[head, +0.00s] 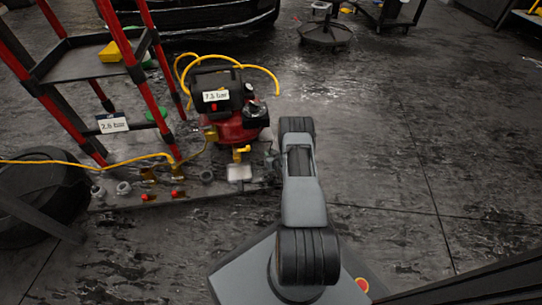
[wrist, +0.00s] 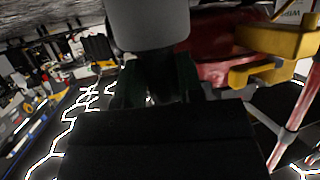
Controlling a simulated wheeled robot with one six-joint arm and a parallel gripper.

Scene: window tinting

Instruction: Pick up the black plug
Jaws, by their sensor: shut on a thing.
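In the wrist view my gripper (wrist: 158,88) is shut on a dark piece, which I take to be the black plug (wrist: 160,72). The plug shows as a narrow black part between the two dark fingers. A wide grey cylinder (wrist: 148,24) sits directly beyond it; I cannot tell whether the two are one piece. In the head view my arm reaches forward to the right of the red compressor, and the gripper and the plug are mostly hidden there.
The red compressor (head: 230,122) has a yellow hose and a "7.5 bar" label. Left of it stands a red-legged rack (head: 85,62). A low board (head: 140,196) holds several small fittings and valves. A tire (head: 40,195) lies at far left. The floor to the right is clear.

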